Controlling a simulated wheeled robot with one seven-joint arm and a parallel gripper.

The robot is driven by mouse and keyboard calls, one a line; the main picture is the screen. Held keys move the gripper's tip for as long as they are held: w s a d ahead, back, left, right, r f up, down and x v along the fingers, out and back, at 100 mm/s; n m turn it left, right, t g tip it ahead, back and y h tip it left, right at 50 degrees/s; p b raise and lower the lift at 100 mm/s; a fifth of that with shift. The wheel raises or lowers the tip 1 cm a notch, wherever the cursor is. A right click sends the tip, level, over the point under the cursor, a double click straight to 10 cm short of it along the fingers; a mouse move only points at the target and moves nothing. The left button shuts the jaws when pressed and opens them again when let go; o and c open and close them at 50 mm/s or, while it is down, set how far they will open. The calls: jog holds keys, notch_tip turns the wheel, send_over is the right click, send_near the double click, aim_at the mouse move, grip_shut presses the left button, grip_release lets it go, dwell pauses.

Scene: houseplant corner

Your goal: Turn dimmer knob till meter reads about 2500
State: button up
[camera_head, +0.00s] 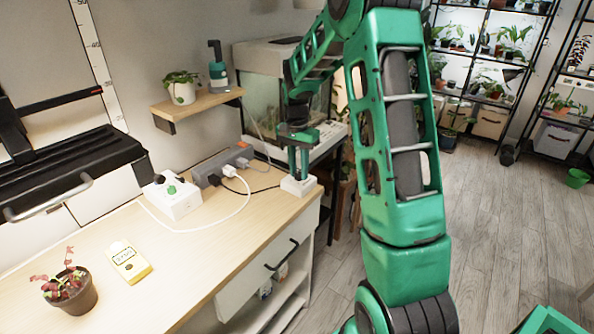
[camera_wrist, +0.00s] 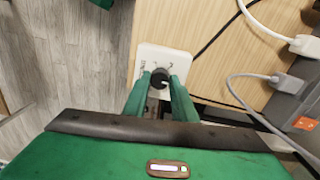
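The dimmer (camera_head: 298,186) is a white box at the right edge of the wooden table. In the wrist view its white plate (camera_wrist: 177,60) carries a round black knob (camera_wrist: 159,78) with a light pointer mark. My gripper (camera_head: 299,172) reaches down over the dimmer. In the wrist view the green fingers of my gripper (camera_wrist: 160,84) stand on either side of the knob and appear to touch it. The yellow meter (camera_head: 129,262) lies on the table at the front left; its display digits are too small to read surely.
A potted red-leaved plant (camera_head: 70,289) stands beside the meter. A glass tank (camera_head: 262,85) stands behind. The table's middle is clear.

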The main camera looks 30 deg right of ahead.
aim_at(296, 173)
jog(key=shift+w+n, duration=0.1)
jog(key=shift+n, duration=0.2)
jog(key=n, duration=0.3)
jog(key=shift+a, duration=0.1)
jog(key=shift+r+n, duration=0.1)
jog(key=shift+n, duration=2.3)
jog(key=o, duration=1)
jog(key=shift+o, duration=0.2)
notch_tip(296, 173, up, 11)
jog(key=shift+w+a+f, duration=0.15)
jog(key=shift+a+f, duration=0.05)
jog(key=shift+a, duration=0.05)
